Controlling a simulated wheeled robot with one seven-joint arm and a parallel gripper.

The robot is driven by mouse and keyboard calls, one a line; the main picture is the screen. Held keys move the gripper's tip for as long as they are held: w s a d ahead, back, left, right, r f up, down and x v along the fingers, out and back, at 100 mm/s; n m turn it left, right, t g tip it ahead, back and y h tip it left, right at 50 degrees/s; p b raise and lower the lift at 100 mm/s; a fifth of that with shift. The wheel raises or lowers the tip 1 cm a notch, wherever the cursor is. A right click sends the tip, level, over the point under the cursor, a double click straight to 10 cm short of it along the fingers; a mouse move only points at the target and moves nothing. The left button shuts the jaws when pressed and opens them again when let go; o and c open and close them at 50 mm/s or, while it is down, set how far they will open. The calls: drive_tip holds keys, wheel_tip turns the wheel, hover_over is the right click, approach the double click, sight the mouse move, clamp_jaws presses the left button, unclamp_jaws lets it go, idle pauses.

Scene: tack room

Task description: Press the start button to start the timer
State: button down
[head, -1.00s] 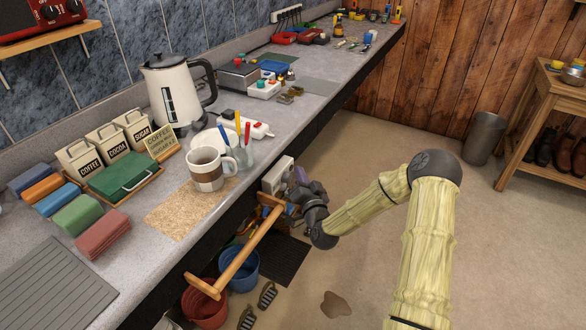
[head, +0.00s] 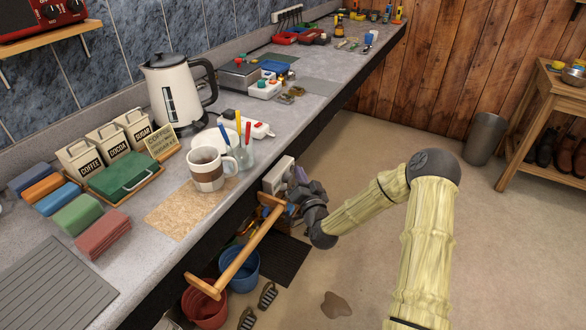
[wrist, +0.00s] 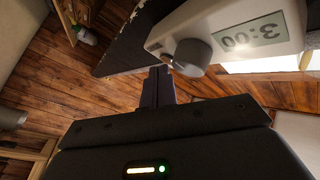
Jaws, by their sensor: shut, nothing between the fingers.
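The timer is a white box with a grey-green display reading 3:00, upside down in the wrist view (wrist: 235,35). A round grey button or knob (wrist: 190,56) sticks out of its face; I see no label marking it as start. In the head view a white box (head: 277,176) at the counter's front edge appears to be the same timer. My gripper (wrist: 157,72) is shut and empty, its fingertips close to the grey knob. I cannot tell whether they touch it. In the head view my gripper (head: 291,203) is partly hidden by my wrist.
A wooden rail (head: 243,257) runs along the counter front, beside my gripper. A mug (head: 207,170) and a pen jar (head: 241,154) stand on the counter above. A blue bucket (head: 241,271) and a red bucket (head: 205,306) are below.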

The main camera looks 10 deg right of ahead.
drive_tip(key=shift+s+d, duration=0.35)
drive_tip(key=shift+d, duration=0.1)
drive_tip(key=s+d, duration=0.2)
drive_tip(key=d, duration=0.1)
drive_tip(key=s+d, duration=0.1)
drive_tip(key=shift+s+d, duration=0.25)
drive_tip(key=shift+d, duration=0.15)
drive_tip(key=shift+s, duration=0.1)
idle(0.3)
idle(0.4)
